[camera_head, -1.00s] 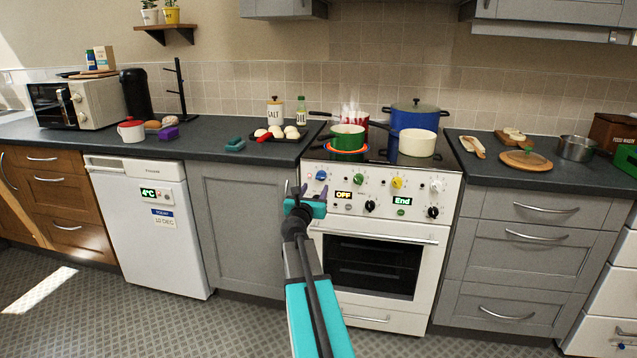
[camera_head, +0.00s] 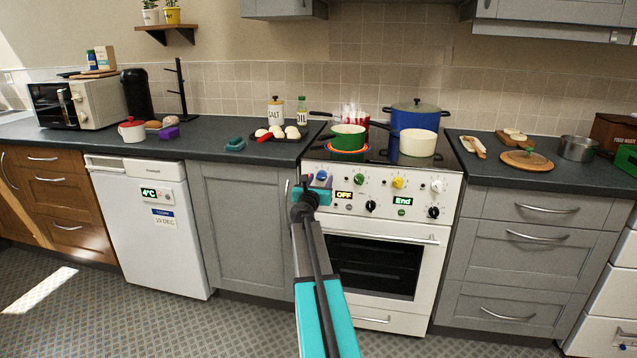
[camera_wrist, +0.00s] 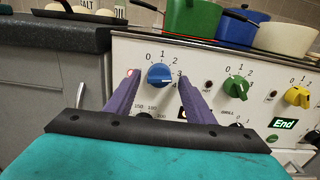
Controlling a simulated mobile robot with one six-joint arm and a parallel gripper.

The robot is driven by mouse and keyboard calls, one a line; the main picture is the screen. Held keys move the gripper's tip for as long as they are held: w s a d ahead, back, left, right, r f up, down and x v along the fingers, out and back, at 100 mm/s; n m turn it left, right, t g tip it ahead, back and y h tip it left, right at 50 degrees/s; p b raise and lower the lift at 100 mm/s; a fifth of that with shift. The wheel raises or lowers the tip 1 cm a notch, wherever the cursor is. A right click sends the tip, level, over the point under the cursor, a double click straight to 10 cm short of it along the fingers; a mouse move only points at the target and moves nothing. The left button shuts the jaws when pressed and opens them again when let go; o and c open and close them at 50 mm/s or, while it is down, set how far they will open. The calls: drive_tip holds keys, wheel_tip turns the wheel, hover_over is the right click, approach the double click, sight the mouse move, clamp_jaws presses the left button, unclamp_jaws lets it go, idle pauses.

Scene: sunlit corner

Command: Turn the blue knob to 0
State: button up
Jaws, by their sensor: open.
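The blue knob (camera_wrist: 159,75) is on the white stove's front panel, with marks 0 to 4 around it. In the head view the blue knob (camera_head: 322,175) is at the panel's left end, just beyond the gripper. My gripper (camera_wrist: 159,76) is open, its purple fingers left and right of the knob with gaps on both sides. In the head view my gripper (camera_head: 311,186) is in front of the panel. Whether the fingertips reach the knob's depth is unclear.
A green knob (camera_wrist: 236,87) and a yellow knob (camera_wrist: 297,96) are to the right; a black knob (camera_wrist: 145,116) is below. A green pot (camera_head: 348,137) stands over a glowing orange-red ring. A red light (camera_wrist: 130,72) is beside the left finger.

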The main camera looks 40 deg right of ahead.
drive_tip(key=shift+w+d, duration=0.15)
drive_tip(key=shift+d, duration=0.15)
